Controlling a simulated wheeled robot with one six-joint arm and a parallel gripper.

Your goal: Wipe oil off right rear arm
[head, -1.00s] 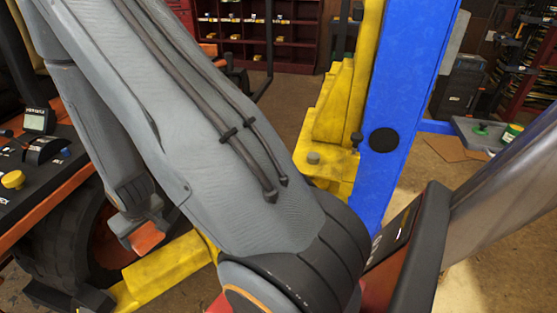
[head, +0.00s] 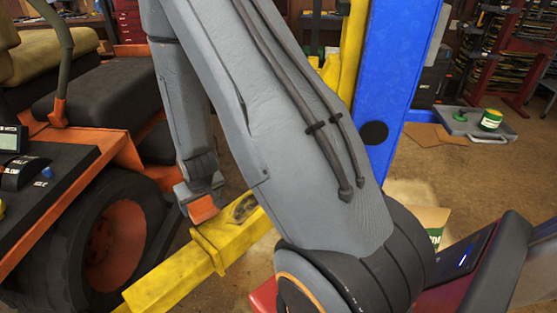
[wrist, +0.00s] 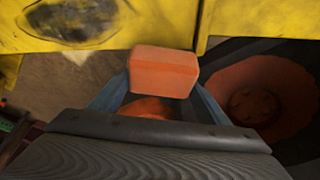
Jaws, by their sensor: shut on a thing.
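A yellow lift arm (head: 190,262) runs from the lower left up to the right, beside the mower's wheel. A dark oil patch (head: 242,208) lies on it and is partly hidden behind my arm. The patch also shows in the wrist view (wrist: 70,20) at the upper left. My gripper (head: 200,192) is shut on an orange sponge-like block (head: 203,208). In the wrist view the block (wrist: 163,72) sits in front of the yellow arm's edge, to the right of and below the patch. I cannot tell whether it touches the arm.
The orange and black mower (head: 90,130) stands at the left, its rear wheel (head: 110,240) close to the yellow arm. A blue lift post (head: 400,70) stands behind my arm.

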